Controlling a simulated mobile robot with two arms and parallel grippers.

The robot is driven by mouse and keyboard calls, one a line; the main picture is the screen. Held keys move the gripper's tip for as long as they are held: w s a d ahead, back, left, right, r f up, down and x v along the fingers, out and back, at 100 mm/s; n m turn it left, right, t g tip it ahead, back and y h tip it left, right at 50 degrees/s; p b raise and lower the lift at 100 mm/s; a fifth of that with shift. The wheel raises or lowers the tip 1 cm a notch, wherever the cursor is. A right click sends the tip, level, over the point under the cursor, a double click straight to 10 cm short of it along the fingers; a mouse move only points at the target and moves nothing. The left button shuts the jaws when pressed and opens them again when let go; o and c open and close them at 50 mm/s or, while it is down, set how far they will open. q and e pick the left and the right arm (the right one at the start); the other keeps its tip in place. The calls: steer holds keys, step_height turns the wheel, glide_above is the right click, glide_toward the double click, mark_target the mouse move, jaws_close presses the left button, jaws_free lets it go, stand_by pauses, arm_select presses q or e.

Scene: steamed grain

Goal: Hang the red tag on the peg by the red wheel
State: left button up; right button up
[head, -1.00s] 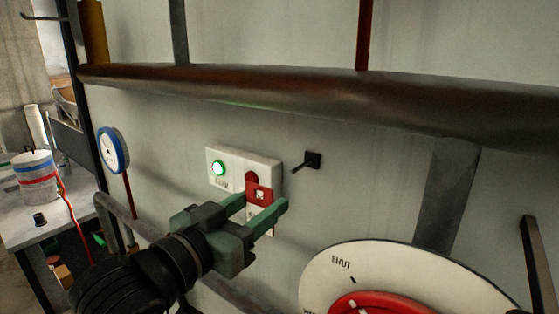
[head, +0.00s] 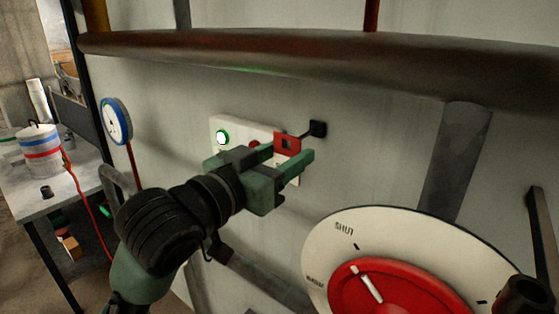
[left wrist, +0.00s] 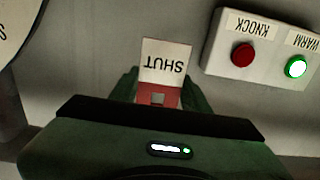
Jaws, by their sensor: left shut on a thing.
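My left gripper (head: 291,157) is shut on the red tag (head: 287,139), which has a square hole. In the left wrist view the tag's red part (left wrist: 146,96) sits between the fingers (left wrist: 162,84), and its white part (left wrist: 165,62) reads SHUT upside down. The black peg (head: 318,129) sticks out of the wall just right of the tag. Its rod ends beside the tag's upper right edge; I cannot tell whether they touch. The red wheel (head: 400,290) on its white dial (head: 330,240) is below right. My right gripper is not in view.
A white button box (head: 232,123) with a lit green button and a red button is on the wall behind my gripper. A thick pipe (head: 300,56) runs above. A blue-rimmed gauge (head: 115,121) hangs left. A table (head: 70,195) with a can stands further left.

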arm_select(q)
steer(key=shift+b+x, duration=0.65)
steer(key=shift+x, duration=1.45)
steer(key=shift+w+d+f+p, duration=0.2)
steer(key=shift+w+d+p, duration=0.05)
steer(key=shift+w+p, duration=0.1)
steer(key=shift+w+d, duration=0.1)
steer(key=o, duration=1.4)
steer(key=shift+o, duration=0.2)
